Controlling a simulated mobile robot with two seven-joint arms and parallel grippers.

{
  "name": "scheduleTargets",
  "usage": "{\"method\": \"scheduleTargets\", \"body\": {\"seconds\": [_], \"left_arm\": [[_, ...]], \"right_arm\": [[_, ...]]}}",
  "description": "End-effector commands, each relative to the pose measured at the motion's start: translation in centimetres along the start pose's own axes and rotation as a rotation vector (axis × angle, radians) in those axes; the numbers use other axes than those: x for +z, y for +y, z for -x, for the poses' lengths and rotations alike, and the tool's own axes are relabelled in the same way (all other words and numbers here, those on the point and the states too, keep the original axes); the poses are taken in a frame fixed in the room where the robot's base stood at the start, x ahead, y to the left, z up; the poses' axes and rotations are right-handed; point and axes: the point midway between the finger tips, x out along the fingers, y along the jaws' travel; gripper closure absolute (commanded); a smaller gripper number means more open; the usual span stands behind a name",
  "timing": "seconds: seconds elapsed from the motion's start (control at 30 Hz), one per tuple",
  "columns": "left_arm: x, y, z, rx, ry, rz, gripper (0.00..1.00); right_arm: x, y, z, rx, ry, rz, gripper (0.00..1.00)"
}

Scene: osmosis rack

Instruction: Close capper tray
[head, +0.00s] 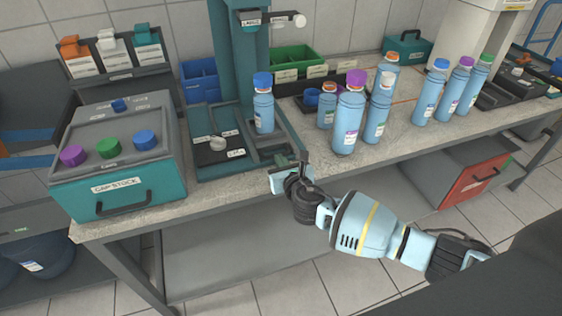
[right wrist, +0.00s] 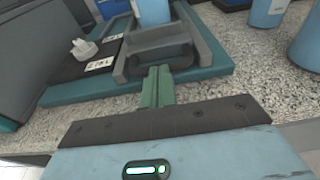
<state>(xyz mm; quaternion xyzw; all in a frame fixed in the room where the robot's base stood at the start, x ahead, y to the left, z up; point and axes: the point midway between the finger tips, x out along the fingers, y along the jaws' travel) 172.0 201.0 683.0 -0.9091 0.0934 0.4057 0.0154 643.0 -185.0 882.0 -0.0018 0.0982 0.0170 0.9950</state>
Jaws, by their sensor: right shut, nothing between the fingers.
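The teal capper (head: 243,62) stands on the bench, with a dark base and a blue bottle with a blue cap (head: 263,108) upright at its column. Its grey tray (head: 282,138) sits at the front right of the base; the tray's grey frame also shows in the right wrist view (right wrist: 205,45). My right gripper (head: 283,160) is at the bench's front edge, just in front of the tray. In the right wrist view its green fingers (right wrist: 157,78) are together and empty, tips close to the tray's front; contact cannot be told. My left gripper is not in view.
A teal cap stock box (head: 125,186) with several coloured caps stands left of the capper. Several blue bottles (head: 347,122) stand upright to the right of my gripper. Blue and green bins (head: 292,59) are behind. The bench front (head: 225,189) is bare.

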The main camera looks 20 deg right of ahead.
Motion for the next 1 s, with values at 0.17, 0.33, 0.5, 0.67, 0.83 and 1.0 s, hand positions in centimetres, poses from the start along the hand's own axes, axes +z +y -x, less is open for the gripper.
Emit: {"method": "scheduleTargets", "body": {"seconds": [0.17,0.33,0.5,0.67,0.83,1.0], "left_arm": [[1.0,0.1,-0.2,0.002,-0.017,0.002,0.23],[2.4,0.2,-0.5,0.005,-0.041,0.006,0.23],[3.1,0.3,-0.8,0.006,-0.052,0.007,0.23],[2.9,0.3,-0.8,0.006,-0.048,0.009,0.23],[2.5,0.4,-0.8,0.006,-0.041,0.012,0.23],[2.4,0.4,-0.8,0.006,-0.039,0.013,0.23]], "right_arm": [[0.2,0.1,-2.4,-0.001,0.001,-0.001,1.0],[0.6,0.0,-5.6,-0.002,0.003,0.0,1.0],[1.1,0.1,-7.5,0.0,0.003,0.0,1.0],[1.5,0.1,-8.0,0.0,0.001,-0.001,1.0],[1.6,0.0,-8.0,0.0,-0.001,0.0,1.0],[1.6,0.0,-8.0,0.0,-0.001,0.0,1.0]]}}
